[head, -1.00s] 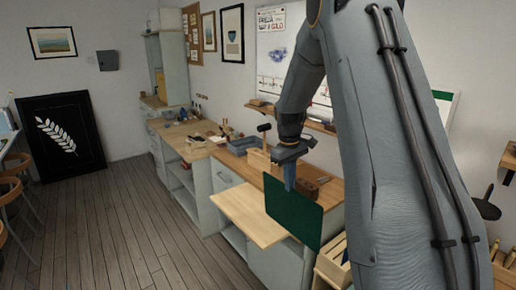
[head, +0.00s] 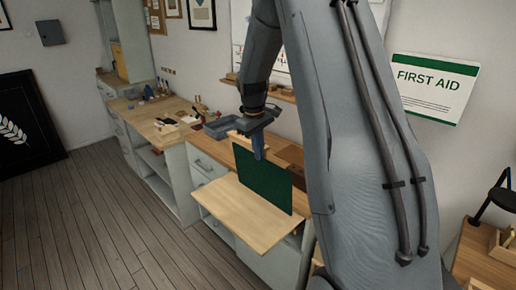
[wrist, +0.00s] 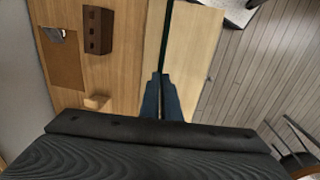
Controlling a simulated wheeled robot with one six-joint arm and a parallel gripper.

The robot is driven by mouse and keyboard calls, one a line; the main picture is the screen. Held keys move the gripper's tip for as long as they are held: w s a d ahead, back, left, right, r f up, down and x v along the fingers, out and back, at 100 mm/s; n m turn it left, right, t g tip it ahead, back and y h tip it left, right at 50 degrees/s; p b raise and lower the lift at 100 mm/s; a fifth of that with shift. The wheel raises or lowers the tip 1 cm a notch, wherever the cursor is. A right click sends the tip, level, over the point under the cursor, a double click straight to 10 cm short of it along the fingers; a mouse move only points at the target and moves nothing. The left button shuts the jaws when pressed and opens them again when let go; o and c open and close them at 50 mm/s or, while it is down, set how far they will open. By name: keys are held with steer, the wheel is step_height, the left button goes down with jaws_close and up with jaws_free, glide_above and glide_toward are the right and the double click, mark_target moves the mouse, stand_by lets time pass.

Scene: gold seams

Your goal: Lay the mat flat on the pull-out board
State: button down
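The mat (head: 262,184) is a dark green rectangle hanging upright from my gripper (head: 258,155). My gripper is shut on its upper edge. In the head view the mat stands over the back part of the pull-out board (head: 240,217), a pale wooden board sticking out from the bench front. Whether its lower edge touches the board I cannot tell. In the wrist view the mat (wrist: 166,35) shows edge-on as a thin dark line from between the blue fingers (wrist: 162,98), along the board's side (wrist: 190,50) nearest the bench.
The bench top (wrist: 125,50) behind the board carries a dark brown block with holes (wrist: 98,29) and a brown flat sheet (wrist: 61,62). A grey-blue tray (head: 222,127) stands further left on the bench. The board's front part is bare. Wooden floor (head: 80,220) lies open to the left.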

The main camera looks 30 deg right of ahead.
steer(key=s+a+f+t+h+b, duration=0.1)
steer(key=s+a+f+h+b, duration=0.1)
steer(key=a+f+h+b, duration=0.35)
steer(key=s+a+f+t+h+b, duration=0.2)
steer(key=s+a+f+b, duration=0.1)
steer(key=a+f+b, duration=0.5)
steer(key=a+f+t+h+b, duration=0.1)
steer(key=a+f+h+b, duration=0.2)
steer(key=f+b, duration=0.4)
steer(key=s+a+f+t+h+b, duration=0.1)
steer(key=a+f+h+b, duration=0.2)
steer(key=b, duration=1.2)
steer(key=shift+s+a+f+h, duration=0.35)
steer(key=shift+f+h, duration=0.8)
steer(key=shift+f, duration=1.2)
stand_by(1.8)
